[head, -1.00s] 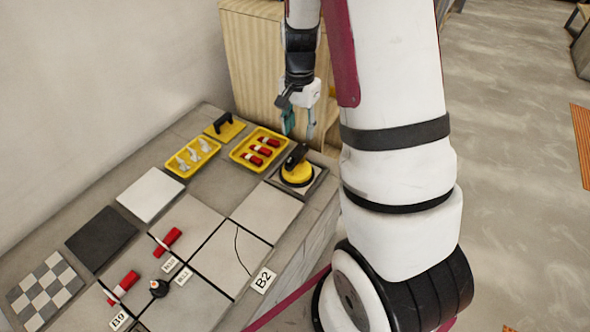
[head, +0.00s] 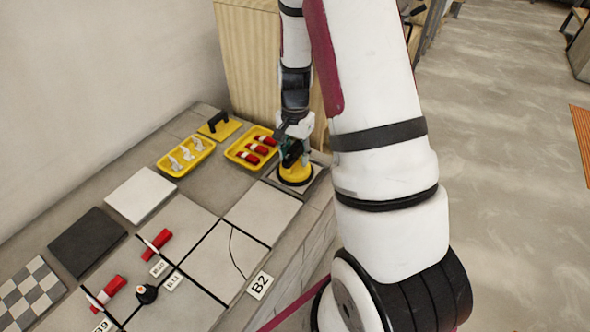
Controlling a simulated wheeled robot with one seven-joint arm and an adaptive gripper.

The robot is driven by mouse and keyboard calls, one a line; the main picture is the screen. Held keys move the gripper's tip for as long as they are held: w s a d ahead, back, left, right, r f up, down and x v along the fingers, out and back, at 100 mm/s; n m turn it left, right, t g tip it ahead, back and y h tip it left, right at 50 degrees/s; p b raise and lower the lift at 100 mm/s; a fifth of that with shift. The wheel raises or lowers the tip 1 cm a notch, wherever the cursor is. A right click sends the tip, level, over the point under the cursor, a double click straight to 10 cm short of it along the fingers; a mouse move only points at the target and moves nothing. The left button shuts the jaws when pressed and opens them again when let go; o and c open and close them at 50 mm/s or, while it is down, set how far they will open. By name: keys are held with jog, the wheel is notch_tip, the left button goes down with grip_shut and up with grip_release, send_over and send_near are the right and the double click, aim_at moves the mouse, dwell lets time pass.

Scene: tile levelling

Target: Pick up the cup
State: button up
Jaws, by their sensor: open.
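The cup appears to be the yellow, round suction cup (head: 295,177) with a dark handle on top, at the far right end of the tiled surface. It sits on a grey square pad (head: 310,184). My gripper (head: 293,157) is open and is down at the cup's handle, from above. Its fingers cover most of the handle, and I cannot tell whether they touch it.
A yellow tray with red pieces (head: 237,157) stands just left of the cup. A yellow tray with white clips (head: 172,170) and a yellow float (head: 221,129) lie farther left. A wooden cabinet (head: 245,60) rises behind. Tiles and red tools lie in front.

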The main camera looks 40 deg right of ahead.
aim_at(295, 146)
grip_shut()
jog(key=shift+r, duration=0.2)
jog(key=shift+r+p, duration=0.25)
jog(key=shift+p, duration=0.05)
notch_tip(295, 146, up, 3)
jog(key=shift+f+p, duration=0.1)
jog(key=shift+p, duration=0.7)
jog(key=s+a+r+p, duration=0.1)
jog(key=s+a+p, duration=0.15)
jog(key=s, duration=0.55)
jog(key=s+a+r+p, duration=0.1)
jog(key=s+p, duration=0.2)
jog(key=s, duration=0.4)
notch_tip(295, 146, up, 6)
jog(key=p, duration=0.5)
jog(key=shift+s+r+p, duration=0.2)
jog(key=shift+s+p, duration=0.05)
jog(key=shift+p, duration=0.1)
